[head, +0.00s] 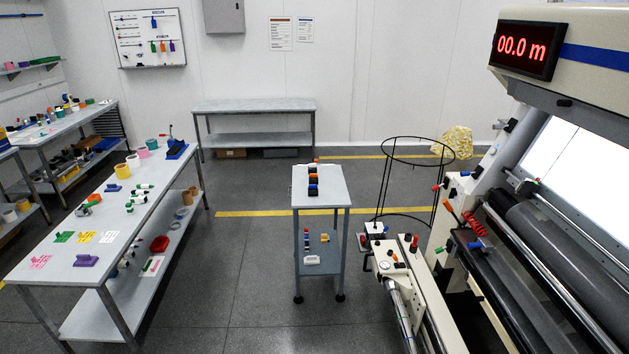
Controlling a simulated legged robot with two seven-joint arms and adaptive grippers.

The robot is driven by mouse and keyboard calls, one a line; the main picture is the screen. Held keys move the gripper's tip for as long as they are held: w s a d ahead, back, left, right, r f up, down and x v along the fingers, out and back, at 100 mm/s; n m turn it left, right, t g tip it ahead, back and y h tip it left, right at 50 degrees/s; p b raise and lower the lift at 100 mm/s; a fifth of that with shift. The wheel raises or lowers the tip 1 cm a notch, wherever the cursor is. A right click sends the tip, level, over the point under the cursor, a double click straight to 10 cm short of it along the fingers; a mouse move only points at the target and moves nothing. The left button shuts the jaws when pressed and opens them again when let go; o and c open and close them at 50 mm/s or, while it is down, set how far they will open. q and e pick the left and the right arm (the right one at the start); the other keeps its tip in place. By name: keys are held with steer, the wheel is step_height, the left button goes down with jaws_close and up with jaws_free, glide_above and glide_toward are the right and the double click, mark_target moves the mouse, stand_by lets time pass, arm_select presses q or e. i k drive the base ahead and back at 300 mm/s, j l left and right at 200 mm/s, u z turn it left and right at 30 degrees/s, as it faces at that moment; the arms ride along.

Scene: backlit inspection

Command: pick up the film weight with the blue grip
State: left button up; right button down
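A short row of small dark blocks (313,191) with orange and blue parts sits on the top of a small wheeled cart (335,198) in the middle of the head view. A blue part (313,181) shows in the middle of the row, between orange ones. These look like film weights, but they are too small to tell each grip's shape. Neither of my grippers is in view, and nothing is seen touching the row.
A long table (60,245) with coloured items stands at left. A cream machine (569,72) with rollers and a red display fills the right. A black wire hoop stand (407,212) is right of the cart. Grey floor (245,270) is open between table and cart.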

mark_target(313, 190)
steer(key=i+l, duration=0.15)
steer(key=i, duration=0.3)
steer(key=i+l, duration=0.15)
steer(key=i, duration=0.3)
steer(key=i+z, duration=0.1)
steer(key=z, duration=0.85)
steer(key=i+j+z, duration=0.3)
steer(key=j, duration=0.2)
steer(key=j+z, duration=0.3)
steer(key=j, duration=0.15)
steer(key=i+j+z, duration=0.15)
steer(key=j+z, duration=0.15)
steer(key=j, duration=0.25)
steer(key=j+z, duration=0.3)
steer(key=j, duration=0.25)
